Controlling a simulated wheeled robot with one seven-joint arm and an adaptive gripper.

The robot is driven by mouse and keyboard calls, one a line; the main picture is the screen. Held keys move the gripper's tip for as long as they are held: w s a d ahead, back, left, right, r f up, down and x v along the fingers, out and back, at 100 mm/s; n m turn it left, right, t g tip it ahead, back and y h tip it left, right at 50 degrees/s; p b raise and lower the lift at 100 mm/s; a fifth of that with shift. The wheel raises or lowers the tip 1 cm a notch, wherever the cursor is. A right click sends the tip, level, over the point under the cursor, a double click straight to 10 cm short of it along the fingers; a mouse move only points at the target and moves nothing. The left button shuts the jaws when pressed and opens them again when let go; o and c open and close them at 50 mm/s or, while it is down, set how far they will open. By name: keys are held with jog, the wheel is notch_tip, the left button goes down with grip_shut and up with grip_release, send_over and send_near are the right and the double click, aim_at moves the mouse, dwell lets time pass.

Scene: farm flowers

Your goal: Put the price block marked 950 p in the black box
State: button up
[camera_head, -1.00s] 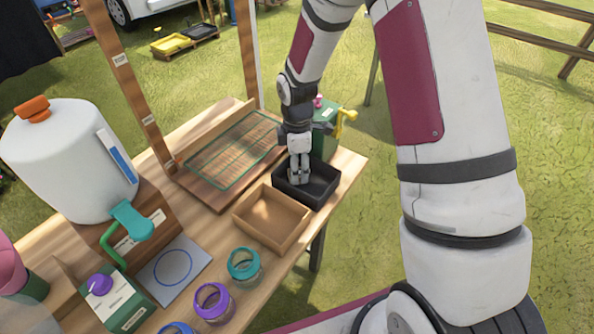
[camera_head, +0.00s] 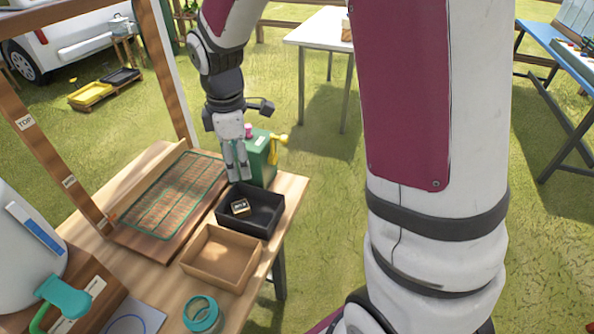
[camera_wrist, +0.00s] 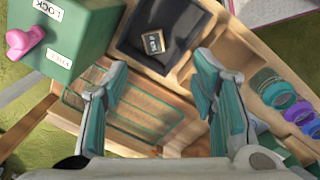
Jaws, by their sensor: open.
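The price block (camera_head: 240,207) lies inside the black box (camera_head: 262,228), towards its left side. In the wrist view the block (camera_wrist: 153,42) rests on the floor of the black box (camera_wrist: 186,14) with a light frame and a dark marked face; the marking is too small to read surely. My gripper (camera_head: 236,176) is above the table by the box's back left edge, higher than the block. In the wrist view my gripper (camera_wrist: 168,95) has its two fingers spread wide, with nothing between them, apart from the block.
An empty brown box (camera_head: 222,258) stands in front of the black box. A green case (camera_head: 259,160) with a yellow handle stands close behind it. A board with a green grid (camera_head: 170,200) lies to the left. A teal-lidded jar (camera_head: 202,314) stands nearer.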

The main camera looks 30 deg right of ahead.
jog(key=s+r+m+t, duration=0.1)
jog(key=s+r+m, duration=0.5)
jog(key=s, duration=0.5)
jog(key=s+r+m+t, duration=0.2)
jog(key=s+r+m, duration=0.5)
jog(key=s, duration=0.5)
jog(key=shift+s+d+r+m+t, duration=0.3)
jog(key=shift+d, duration=0.1)
